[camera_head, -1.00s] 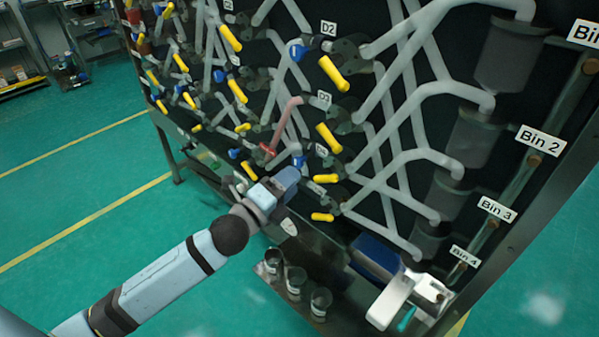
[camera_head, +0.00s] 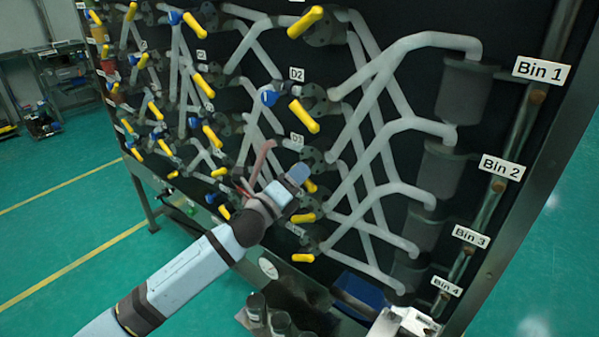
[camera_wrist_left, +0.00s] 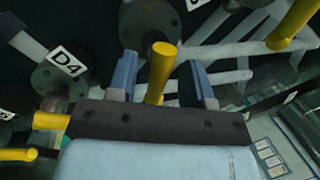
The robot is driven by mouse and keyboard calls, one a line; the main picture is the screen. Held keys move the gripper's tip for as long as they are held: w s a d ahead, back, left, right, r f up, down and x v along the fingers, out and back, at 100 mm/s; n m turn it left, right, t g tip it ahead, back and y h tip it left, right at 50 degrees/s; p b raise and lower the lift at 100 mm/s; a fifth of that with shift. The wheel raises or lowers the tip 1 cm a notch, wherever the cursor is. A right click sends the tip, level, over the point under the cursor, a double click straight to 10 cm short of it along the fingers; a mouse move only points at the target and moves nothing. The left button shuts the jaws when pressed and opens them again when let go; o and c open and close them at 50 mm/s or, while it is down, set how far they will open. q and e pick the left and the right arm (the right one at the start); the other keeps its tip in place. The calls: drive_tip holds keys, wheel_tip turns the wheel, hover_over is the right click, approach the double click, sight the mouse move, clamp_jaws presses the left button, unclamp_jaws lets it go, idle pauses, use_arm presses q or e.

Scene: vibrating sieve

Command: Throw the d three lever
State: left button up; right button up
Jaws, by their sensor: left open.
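The D3 lever (camera_head: 311,186) is a yellow handle below the D3 label (camera_head: 297,140) on the dark pipe panel. My left gripper (camera_head: 298,178) is in front of it in the head view and covers part of it. In the left wrist view my left gripper (camera_wrist_left: 160,84) is open, its two blue fingers apart. A yellow lever (camera_wrist_left: 160,68) stands between those fingers, with no clear contact on either side. It looks like the D3 lever, but its own label cannot be read there.
The D2 lever (camera_head: 303,115) is above, and another yellow lever (camera_head: 303,257) is below. The D4 label (camera_wrist_left: 64,62) is left of the fingers in the wrist view. Grey pipes (camera_head: 370,180) run close on the right. Open green floor (camera_head: 70,235) lies left.

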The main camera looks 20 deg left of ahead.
use_arm(q)
drive_tip(key=shift+w+d+r, duration=0.15)
drive_tip(key=shift+w+d, duration=0.05)
drive_tip(key=shift+w, duration=0.35)
drive_tip(key=c, duration=0.7)
